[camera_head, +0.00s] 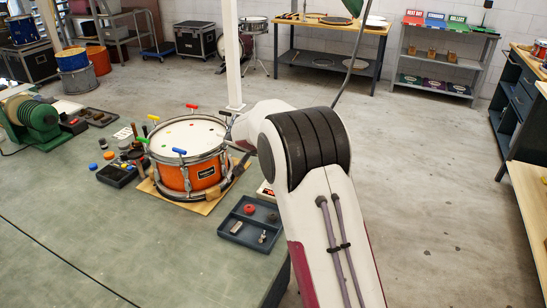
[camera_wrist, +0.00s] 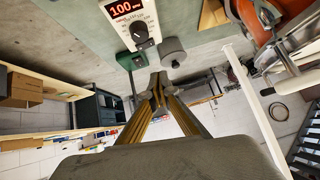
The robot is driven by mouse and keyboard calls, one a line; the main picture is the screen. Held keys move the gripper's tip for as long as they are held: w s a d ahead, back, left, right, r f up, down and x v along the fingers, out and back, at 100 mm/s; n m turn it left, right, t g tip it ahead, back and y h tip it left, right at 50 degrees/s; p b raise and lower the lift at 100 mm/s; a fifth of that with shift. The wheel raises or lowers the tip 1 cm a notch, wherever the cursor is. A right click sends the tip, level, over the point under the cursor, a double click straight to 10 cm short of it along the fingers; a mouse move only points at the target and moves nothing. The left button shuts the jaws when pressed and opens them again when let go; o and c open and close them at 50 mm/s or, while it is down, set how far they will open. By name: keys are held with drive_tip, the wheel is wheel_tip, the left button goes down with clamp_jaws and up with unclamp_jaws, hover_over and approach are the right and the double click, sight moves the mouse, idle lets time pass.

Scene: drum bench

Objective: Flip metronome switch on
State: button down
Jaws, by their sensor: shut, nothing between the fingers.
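The metronome (camera_wrist: 134,24) is a pale box at the top of the wrist view, with a red "100" display and a dark round knob. A small green block (camera_wrist: 131,61) with a dark rod is by its lower edge; I cannot tell whether this is the switch, or its position. My gripper (camera_wrist: 158,80) is shut and empty, its tips just below the green block and a grey cylinder (camera_wrist: 173,50). Contact with either cannot be told. In the head view, my arm hides the gripper, and only a pale red-marked corner, perhaps the metronome (camera_head: 265,190), shows.
An orange snare drum (camera_head: 188,177) stands on the green bench (camera_head: 130,245), left of my arm. A dark parts tray (camera_head: 250,222) lies in front of it. Small tools and a black tray (camera_head: 117,173) are left of the drum. The bench's front left is clear.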

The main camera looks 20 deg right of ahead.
drive_tip(key=shift+v, duration=1.2)
drive_tip(key=shift+w+a, duration=0.1)
drive_tip(key=shift+w, duration=0.05)
drive_tip(key=s+f+n+g, duration=0.3)
drive_tip(key=s+f+n, duration=0.15)
drive_tip(key=s, duration=0.55)
drive_tip(key=s+a+r+n+y, duration=0.1)
drive_tip(key=s+a+r+y, duration=0.1)
drive_tip(key=s, duration=1.1)
drive_tip(key=s+a+r+n+t+y, duration=0.1)
drive_tip(key=s+a+r, duration=0.4)
drive_tip(key=s, duration=0.8)
drive_tip(key=s+a+r+n+y, duration=0.2)
drive_tip(key=s+r, duration=0.4)
drive_tip(key=s, duration=0.7)
drive_tip(key=shift+s+a+r+n+t+y, duration=0.35)
drive_tip(key=shift+a+n, duration=0.2)
drive_tip(key=shift+a, duration=0.3)
